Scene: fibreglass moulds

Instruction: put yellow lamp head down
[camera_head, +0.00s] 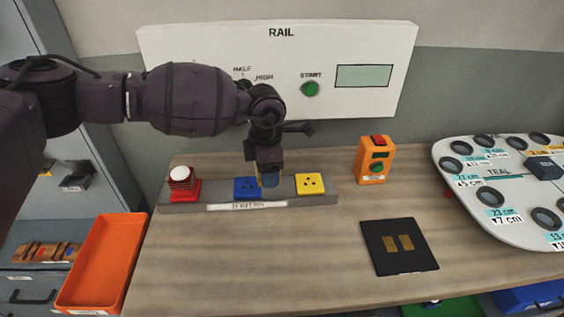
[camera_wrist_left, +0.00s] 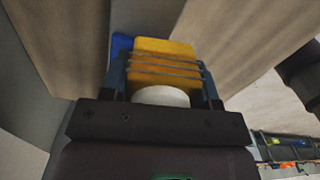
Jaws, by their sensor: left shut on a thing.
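My left gripper (camera_head: 268,179) is over the grey strip (camera_head: 188,208) on the bench, between its blue socket (camera_head: 245,188) and its yellow socket (camera_head: 309,184). In the left wrist view, the gripper (camera_wrist_left: 164,75) is shut on the yellow lamp head (camera_wrist_left: 165,68), a ridged yellow piece with a white rounded end facing the camera. In the head view the fingers mostly hide the lamp head. I cannot tell whether it touches the strip. A blue patch (camera_wrist_left: 121,45) shows beside it in the wrist view. My right gripper is not in view.
A red lamp base with a white top (camera_head: 181,181) stands at the strip's left end. An orange box (camera_head: 375,160) with buttons and a black pad (camera_head: 375,249) are to the right. An orange tray (camera_head: 75,285) is at the left. The front middle of the bench (camera_head: 250,260) is clear.

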